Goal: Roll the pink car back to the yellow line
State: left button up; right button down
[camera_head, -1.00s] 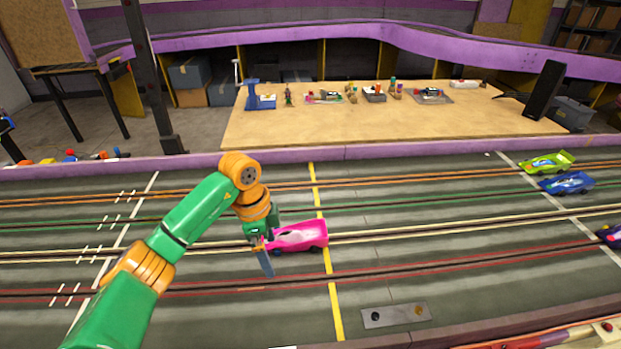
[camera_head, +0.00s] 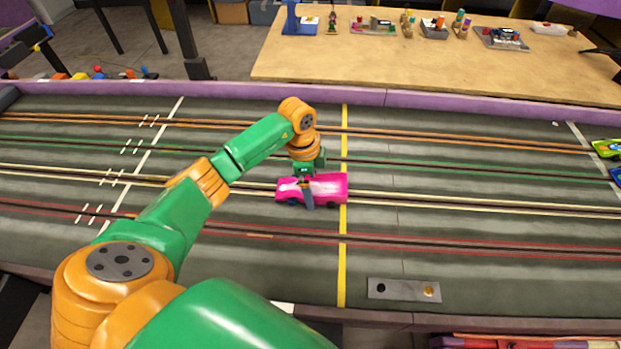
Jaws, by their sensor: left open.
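The pink car (camera_head: 330,187) sits on the track's pale-yellow slot lane, left of and touching the yellow line (camera_head: 342,262). Its right end reaches over the line. My left gripper (camera_head: 307,192) comes down from above over the car's left-middle part. It is open. One dark finger shows in front of the car's near side; the other finger is hidden, so I cannot tell whether it touches the car. My right gripper is not in view.
A green car (camera_head: 606,148) and a blue car (camera_head: 616,175) stand at the far right edge. A metal plate with two knobs (camera_head: 404,290) lies on the near track. A purple wall (camera_head: 450,102) borders the far side. The lane right of the yellow line is clear.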

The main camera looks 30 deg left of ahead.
aim_at(345, 187)
pick_arm(q)
jog(key=shift+r, duration=0.1)
jog(key=c, duration=1.3)
jog(key=shift+w+d, duration=0.3)
jog(key=shift+d, duration=0.3)
jog(key=shift+w+d, duration=0.25)
jog(key=shift+d, duration=0.35)
jog(key=shift+w+d, duration=0.3)
jog(key=shift+d, duration=0.3)
jog(key=shift+w+d+b, duration=0.35)
jog(key=shift+d+b, duration=0.1)
jog(key=shift+d, duration=0.3)
jog(key=shift+w+d+b, duration=0.35)
jog(key=shift+d+b, duration=0.1)
jog(key=shift+d, duration=0.25)
jog(key=shift+w+d, duration=0.15)
jog(key=shift+d, duration=0.2)
